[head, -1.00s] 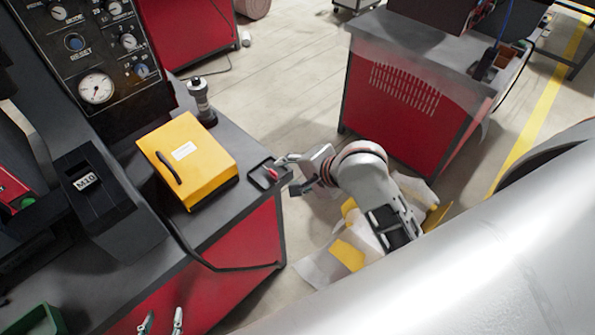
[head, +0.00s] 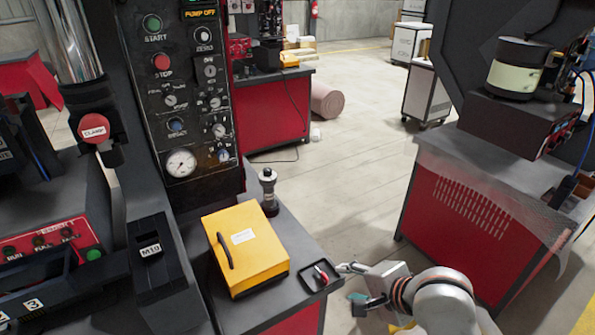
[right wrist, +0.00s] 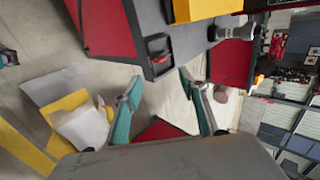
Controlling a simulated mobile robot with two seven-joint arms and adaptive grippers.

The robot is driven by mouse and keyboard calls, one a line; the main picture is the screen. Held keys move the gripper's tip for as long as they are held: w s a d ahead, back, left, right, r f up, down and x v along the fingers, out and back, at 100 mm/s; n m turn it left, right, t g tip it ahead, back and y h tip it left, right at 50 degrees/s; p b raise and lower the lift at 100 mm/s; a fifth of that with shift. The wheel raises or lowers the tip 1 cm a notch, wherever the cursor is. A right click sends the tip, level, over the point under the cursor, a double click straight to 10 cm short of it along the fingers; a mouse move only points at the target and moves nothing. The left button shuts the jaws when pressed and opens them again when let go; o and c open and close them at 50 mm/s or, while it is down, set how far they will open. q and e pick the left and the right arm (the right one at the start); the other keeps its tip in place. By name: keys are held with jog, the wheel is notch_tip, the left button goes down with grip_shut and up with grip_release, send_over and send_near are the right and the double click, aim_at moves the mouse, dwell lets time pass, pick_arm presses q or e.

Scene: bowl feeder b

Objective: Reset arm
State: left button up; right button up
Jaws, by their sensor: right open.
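My right gripper (head: 352,284) is open beside the right edge of the grey bench top, close to a small black tray (head: 308,284) with a red-and-black piece (head: 321,274) in it. In the right wrist view its teal-padded fingers (right wrist: 160,78) are apart with nothing between them. The tray (right wrist: 157,47) shows just beyond the fingertips there; whether a finger touches it I cannot tell. My left gripper is not in view.
A yellow case (head: 262,262) stands on the bench left of the tray. A black-and-silver cylinder (head: 268,190) stands behind it. A control panel (head: 185,100) rises at the left. A red cabinet (head: 455,225) stands right, across open floor.

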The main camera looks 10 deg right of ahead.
jog(key=s+f+n, duration=0.4)
jog(key=f+n, duration=0.2)
jog(key=f, duration=0.1)
jog(key=s+d+f+n+t, duration=0.1)
jog(key=s+f+n, duration=0.2)
jog(key=f+n, duration=0.3)
jog(key=s+f+n+t+h, duration=0.1)
jog(key=s+f+n, duration=0.3)
jog(key=f, duration=0.5)
jog(key=shift+s+d+f+n, duration=0.3)
jog(key=shift+f+n, duration=0.1)
jog(key=shift+n, duration=0.6)
